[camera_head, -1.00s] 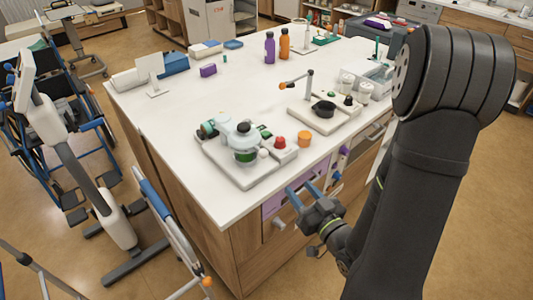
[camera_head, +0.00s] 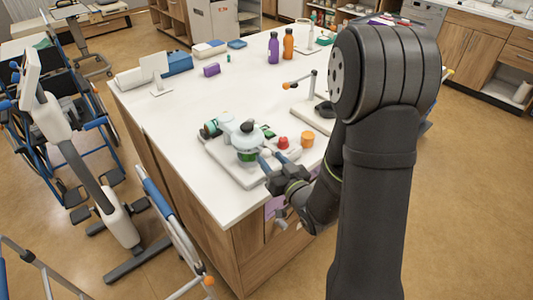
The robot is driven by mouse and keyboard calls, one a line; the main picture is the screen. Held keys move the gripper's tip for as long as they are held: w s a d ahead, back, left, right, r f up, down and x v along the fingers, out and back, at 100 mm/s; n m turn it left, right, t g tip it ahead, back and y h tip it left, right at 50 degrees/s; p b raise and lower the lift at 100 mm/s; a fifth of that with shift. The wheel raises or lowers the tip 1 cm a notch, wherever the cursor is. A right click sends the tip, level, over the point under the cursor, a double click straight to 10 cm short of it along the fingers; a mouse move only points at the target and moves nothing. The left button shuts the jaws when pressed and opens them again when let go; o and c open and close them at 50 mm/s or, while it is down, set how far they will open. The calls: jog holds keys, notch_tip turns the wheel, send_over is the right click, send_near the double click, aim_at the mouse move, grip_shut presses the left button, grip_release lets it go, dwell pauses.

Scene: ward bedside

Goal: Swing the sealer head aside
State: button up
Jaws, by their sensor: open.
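A white device (camera_head: 238,130) with a rounded head stands on a pale base plate (camera_head: 232,172) near the table's front edge. A green part shows under the head, a teal-and-dark round part at its left, and a red knob (camera_head: 283,143) on the base's right side. I take this to be the sealer; its label is not readable. My gripper (camera_head: 270,156) is open and empty, its two blue-grey fingers pointing at the device's front right. It partly covers the base; I cannot tell whether a finger touches the device.
An orange cylinder (camera_head: 307,139) stands right of the device. Behind it, a second station has a post with an orange-tipped arm (camera_head: 298,83), partly hidden by my arm. Purple (camera_head: 273,47) and orange (camera_head: 288,43) bottles stand farther back. The table's left middle is clear.

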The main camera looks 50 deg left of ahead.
aim_at(266, 154)
jog(key=shift+w+a, duration=0.2)
jog(key=shift+a, duration=0.75)
jog(key=shift+w+a, duration=0.2)
jog(key=shift+a, duration=0.7)
grip_shut()
